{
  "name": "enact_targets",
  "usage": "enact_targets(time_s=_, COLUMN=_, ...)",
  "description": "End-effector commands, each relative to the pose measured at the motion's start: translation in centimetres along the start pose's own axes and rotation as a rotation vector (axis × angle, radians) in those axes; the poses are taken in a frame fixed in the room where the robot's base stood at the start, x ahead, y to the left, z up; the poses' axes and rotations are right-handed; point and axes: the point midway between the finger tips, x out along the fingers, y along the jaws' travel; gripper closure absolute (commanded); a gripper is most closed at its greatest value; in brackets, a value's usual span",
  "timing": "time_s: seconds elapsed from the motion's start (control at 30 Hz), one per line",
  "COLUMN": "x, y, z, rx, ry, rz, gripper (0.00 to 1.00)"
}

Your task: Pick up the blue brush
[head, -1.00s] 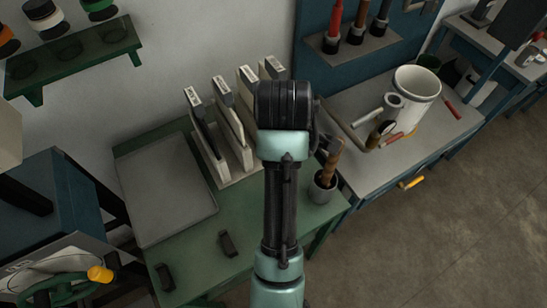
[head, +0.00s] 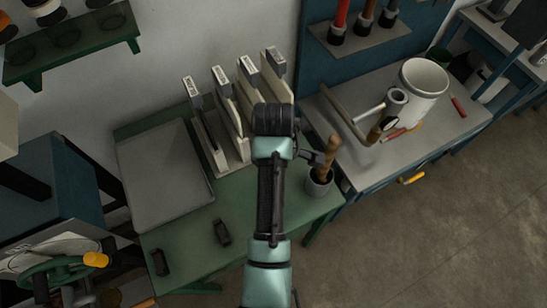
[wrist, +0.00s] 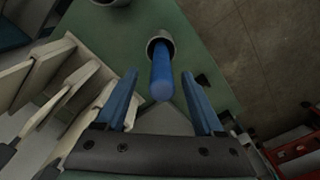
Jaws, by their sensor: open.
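The blue brush shows in the wrist view as a blue handle (wrist: 162,75) that stands up out of a grey cup (wrist: 160,42) on the green table. Its lower end is hidden inside the cup. My gripper (wrist: 160,77) is open and empty, with one blue finger on each side of the handle in the picture. I cannot tell whether the handle is fully between the fingertips or still beyond them. In the head view I cannot make out the blue brush; my arm covers part of the table.
In the head view a grey cup (head: 319,186) holds a wooden-handled tool (head: 328,155) to the right of my arm. A rack with upright dividers (head: 226,105) stands behind. A grey tray (head: 160,178) and two dark blocks (head: 222,232) lie left. A white bucket (head: 421,95) stands on the right bench.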

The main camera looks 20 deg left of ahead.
Motion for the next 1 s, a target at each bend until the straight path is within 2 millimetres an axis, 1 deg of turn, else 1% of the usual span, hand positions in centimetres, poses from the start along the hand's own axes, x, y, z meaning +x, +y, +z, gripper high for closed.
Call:
enact_targets(time_s=0.17, x=1.8, y=-0.3, z=0.1, rx=0.000, ry=-0.001, rz=-0.006, gripper=0.31)
enact_targets(time_s=0.3, x=4.0, y=-0.3, z=0.2, rx=0.000, ry=-0.001, rz=-0.004, gripper=0.31)
enact_targets(time_s=0.4, x=4.8, y=-0.3, z=0.1, rx=0.000, ry=-0.001, rz=-0.003, gripper=0.31)
enact_targets(time_s=0.67, x=5.1, y=-0.3, z=0.1, rx=0.000, ry=0.000, rz=0.000, gripper=0.31)
enact_targets(time_s=0.77, x=5.1, y=-0.3, z=0.1, rx=0.000, ry=0.000, rz=0.000, gripper=0.47)
enact_targets(time_s=0.9, x=5.1, y=-0.3, z=0.1, rx=0.000, ry=0.000, rz=0.000, gripper=0.72)
enact_targets(time_s=0.97, x=5.1, y=-0.3, z=0.1, rx=0.000, ry=0.000, rz=0.000, gripper=0.83)
enact_targets(time_s=1.0, x=5.1, y=-0.3, z=0.1, rx=0.000, ry=0.000, rz=0.000, gripper=0.90)
